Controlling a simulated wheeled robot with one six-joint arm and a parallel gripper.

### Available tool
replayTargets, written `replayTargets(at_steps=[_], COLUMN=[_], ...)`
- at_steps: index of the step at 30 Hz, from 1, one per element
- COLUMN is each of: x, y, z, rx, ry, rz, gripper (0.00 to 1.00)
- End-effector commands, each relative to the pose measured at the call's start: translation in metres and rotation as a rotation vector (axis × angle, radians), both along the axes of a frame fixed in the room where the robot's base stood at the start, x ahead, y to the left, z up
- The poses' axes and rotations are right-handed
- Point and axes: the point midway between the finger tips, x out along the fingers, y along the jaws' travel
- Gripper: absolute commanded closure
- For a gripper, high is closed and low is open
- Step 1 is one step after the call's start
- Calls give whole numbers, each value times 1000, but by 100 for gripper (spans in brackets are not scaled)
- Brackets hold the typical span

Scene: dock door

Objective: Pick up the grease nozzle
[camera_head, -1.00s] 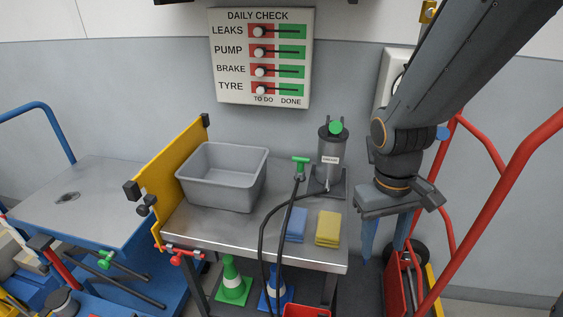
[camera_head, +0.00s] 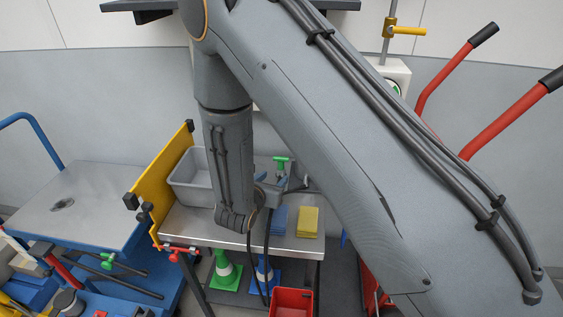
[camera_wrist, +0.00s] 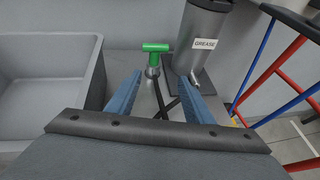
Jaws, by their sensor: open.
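The grease nozzle (camera_head: 281,163) has a green T-shaped handle and stands upright at the back of the metal bench. It also shows in the wrist view (camera_wrist: 155,48), just beyond my fingertips. My gripper (camera_wrist: 160,76) is open, its two blue fingers apart with nothing held between them. The nozzle's handle appears in line with the gap, toward its left side. In the head view my gripper (camera_head: 272,180) is low over the bench, partly hidden by my arm. The dark hose shows between the fingers in the wrist view.
A grey bin (camera_wrist: 45,85) is left of the nozzle. A grey cylinder labelled GREASE (camera_wrist: 205,40) stands close on the right. Blue cloths (camera_head: 279,220) and yellow cloths (camera_head: 308,222) lie at the bench's front. A yellow panel (camera_head: 165,180) borders the bench's left end.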

Motion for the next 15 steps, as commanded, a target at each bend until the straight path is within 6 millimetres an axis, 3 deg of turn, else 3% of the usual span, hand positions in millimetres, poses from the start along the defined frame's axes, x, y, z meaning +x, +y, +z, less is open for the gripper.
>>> replayTargets(at_steps=[3, 15], x=[7, 58], y=[9, -10], z=[-5, -27], rx=[-12, -11], ry=[-3, -3], rz=[41, 43], gripper=[53, 53])
